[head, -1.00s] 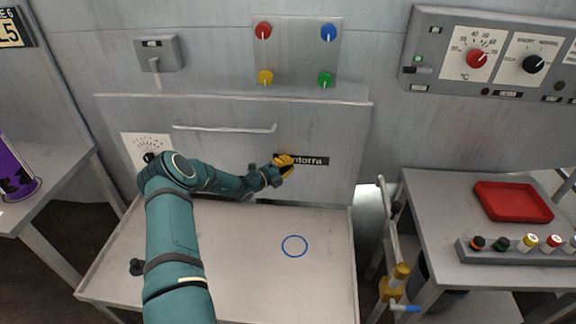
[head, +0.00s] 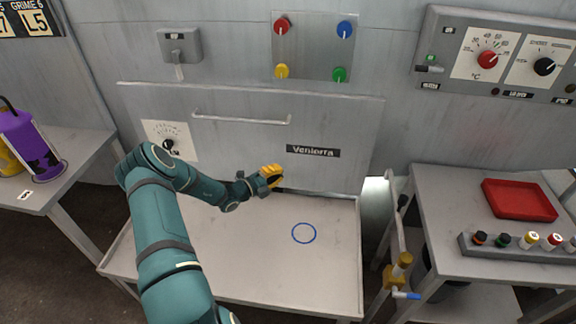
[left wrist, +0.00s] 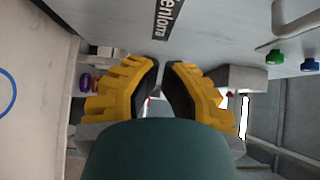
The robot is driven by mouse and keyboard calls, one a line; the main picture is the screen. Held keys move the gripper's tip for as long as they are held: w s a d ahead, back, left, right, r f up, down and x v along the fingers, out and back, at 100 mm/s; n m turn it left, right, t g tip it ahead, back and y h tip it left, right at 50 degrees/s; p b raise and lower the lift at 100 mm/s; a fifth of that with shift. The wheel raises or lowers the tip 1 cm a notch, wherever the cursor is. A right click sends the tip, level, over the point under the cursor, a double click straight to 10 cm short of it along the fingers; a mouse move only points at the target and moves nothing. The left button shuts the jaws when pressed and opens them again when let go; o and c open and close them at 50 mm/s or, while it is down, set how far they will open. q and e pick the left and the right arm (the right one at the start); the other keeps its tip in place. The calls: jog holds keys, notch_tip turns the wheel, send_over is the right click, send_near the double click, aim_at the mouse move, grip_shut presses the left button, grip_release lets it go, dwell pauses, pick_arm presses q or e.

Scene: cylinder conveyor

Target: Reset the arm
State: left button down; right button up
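My left arm (head: 165,240) reaches in over the bench, elbow bent, with its hand out to the right. My left gripper (head: 277,175) has yellow fingers and is in the air in front of the grey panel, near the "Venlorra" label (head: 313,152). In the left wrist view the two yellow fingers (left wrist: 160,70) lean towards each other. A narrow gap shows between their dark pads, and I see nothing held there. My right arm and gripper are not in view.
The bench top (head: 240,262) is bare except for a blue ring mark (head: 303,233). A panel handle (head: 240,120) is above the arm. At right are a red tray (head: 518,200) and a rack (head: 500,250) of several small bottles. A purple container (head: 35,150) stands at left.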

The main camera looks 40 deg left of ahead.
pick_arm(q)
jog(key=shift+s, duration=0.25)
jog(key=d+f+m+g+h, duration=0.25)
jog(key=d+m, duration=0.25)
jog(key=d, duration=0.3)
jog(key=d+f+m+g+h, duration=0.2)
jog(key=d+m+g+h, duration=0.15)
jog(key=d, duration=0.45)
jog(key=s+d+f+m+g, duration=0.2)
jog(key=s+d+m+g, duration=0.25)
jog(key=d+m, duration=0.25)
jog(key=s+d+f+m+g, duration=0.2)
jog(key=s+d+m+g, duration=0.25)
jog(key=d+m, duration=0.3)
jog(key=s+d+r+m+y, duration=0.1)
jog(key=s+d+m+y, duration=0.2)
jog(key=m, duration=1)
jog(key=s+d+r+m+y, duration=0.1)
jog(key=s+d+m+y, duration=0.2)
jog(key=s+d+m, duration=0.3)
jog(key=s+m, duration=0.3)
jog(key=m, duration=0.4)
jog(key=shift+s+d+r+g+y, duration=0.2)
jog(key=shift+d+r+g+y, duration=0.1)
jog(key=shift+r+g, duration=0.1)
